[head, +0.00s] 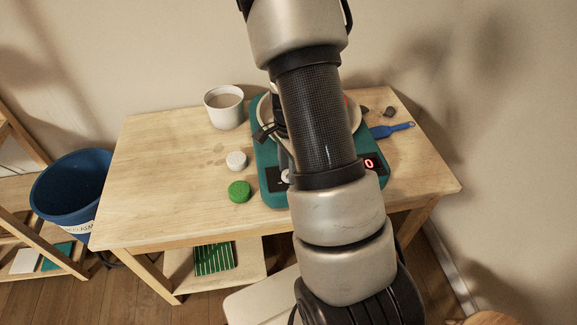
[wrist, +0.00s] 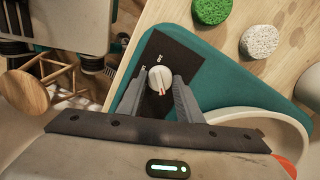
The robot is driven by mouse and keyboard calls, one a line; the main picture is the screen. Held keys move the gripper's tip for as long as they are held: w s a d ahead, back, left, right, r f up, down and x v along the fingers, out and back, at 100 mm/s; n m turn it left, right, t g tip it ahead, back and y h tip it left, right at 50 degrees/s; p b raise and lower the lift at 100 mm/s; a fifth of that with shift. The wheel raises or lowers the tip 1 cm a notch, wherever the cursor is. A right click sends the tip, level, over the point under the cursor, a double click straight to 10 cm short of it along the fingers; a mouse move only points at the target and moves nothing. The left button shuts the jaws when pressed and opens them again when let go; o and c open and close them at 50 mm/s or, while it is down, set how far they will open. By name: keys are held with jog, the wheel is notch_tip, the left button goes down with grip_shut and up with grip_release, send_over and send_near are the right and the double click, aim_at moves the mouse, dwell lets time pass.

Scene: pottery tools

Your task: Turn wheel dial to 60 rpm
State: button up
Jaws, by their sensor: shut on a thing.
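The teal pottery wheel (head: 270,190) stands on the table, with its red display (head: 368,163) reading 0. In the wrist view, its white dial (wrist: 159,77) sits on a black panel (wrist: 183,62) and has a red mark on the side nearest my gripper. The panel's small labels are too small to read surely. My gripper (wrist: 159,86) is shut on the dial, with one grey finger on each side. In the head view my arm covers the middle of the wheel and most of the gripper, and only a bit of the dial (head: 286,176) shows.
A white cup (head: 224,108) stands left of the wheel. A white sponge (head: 236,160) and a green sponge (head: 239,191) lie at its left. A blue tool (head: 391,130) lies at its right. The table's left part (head: 150,190) is clear. A blue bucket (head: 70,185) stands farther left.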

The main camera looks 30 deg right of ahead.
jog(key=shift+m+p, duration=0.4)
jog(key=shift+m, duration=0.6)
jog(key=o, duration=1)
jog(key=shift+o, duration=0.2)
notch_tip(320, 180, up, 18)
jog(key=p, duration=0.2)
jog(key=shift+f+p, duration=0.25)
jog(key=shift+p, duration=0.15)
